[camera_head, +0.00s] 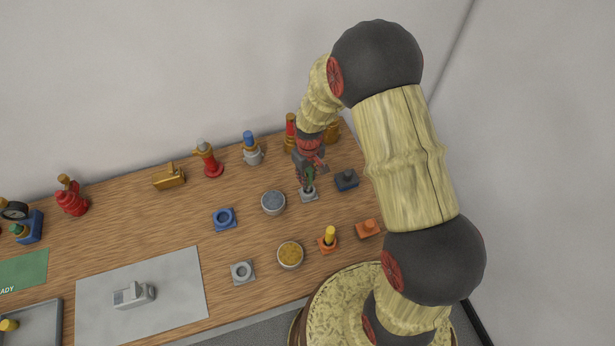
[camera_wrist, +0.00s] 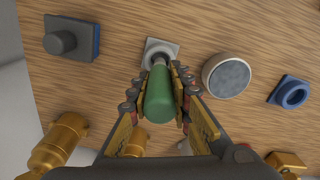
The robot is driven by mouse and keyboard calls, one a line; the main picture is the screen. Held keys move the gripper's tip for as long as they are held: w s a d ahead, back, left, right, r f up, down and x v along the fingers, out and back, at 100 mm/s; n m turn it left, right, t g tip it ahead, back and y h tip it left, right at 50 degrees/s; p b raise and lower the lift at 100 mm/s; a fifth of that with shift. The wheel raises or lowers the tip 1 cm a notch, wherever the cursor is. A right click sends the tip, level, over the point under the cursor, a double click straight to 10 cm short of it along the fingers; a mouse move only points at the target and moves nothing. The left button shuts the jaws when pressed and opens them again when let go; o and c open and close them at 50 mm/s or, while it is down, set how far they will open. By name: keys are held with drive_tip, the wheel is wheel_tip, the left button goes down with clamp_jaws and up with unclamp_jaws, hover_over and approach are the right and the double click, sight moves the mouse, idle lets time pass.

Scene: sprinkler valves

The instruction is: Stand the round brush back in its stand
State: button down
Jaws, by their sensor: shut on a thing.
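My gripper (camera_head: 307,168) is shut on a green-handled tool, which I take to be the round brush (camera_wrist: 160,96). In the wrist view its fingers (camera_wrist: 160,78) close on both sides of the green handle. A grey shaft shows beyond the handle, over a grey square stand (camera_wrist: 166,45). In the head view this stand (camera_head: 308,196) lies right under the tool. The tool's lower end is hidden, so I cannot tell whether it is inside the stand or just above it.
A dark block with a knob (camera_head: 346,180) stands right of the stand, and a blue-grey round dish (camera_head: 273,203) left of it. An empty blue ring stand (camera_head: 223,218) and an empty grey one (camera_head: 241,272) are farther left. A yellow-handled tool (camera_head: 330,233) stands nearer. Valves line the back.

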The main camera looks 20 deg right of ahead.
sight(308, 169)
drive_tip(key=shift+f+b, duration=1)
drive_tip(key=shift+f, duration=0.55)
drive_tip(key=c, duration=1.5)
unclamp_jaws()
drive_tip(key=shift+c, duration=0.2)
drive_tip(key=shift+r, duration=0.1)
drive_tip(key=shift+s+r+p, duration=0.1)
drive_tip(key=shift+r+p, duration=2.5)
drive_tip(key=shift+r, duration=1.4)
drive_tip(key=shift+f, duration=0.1)
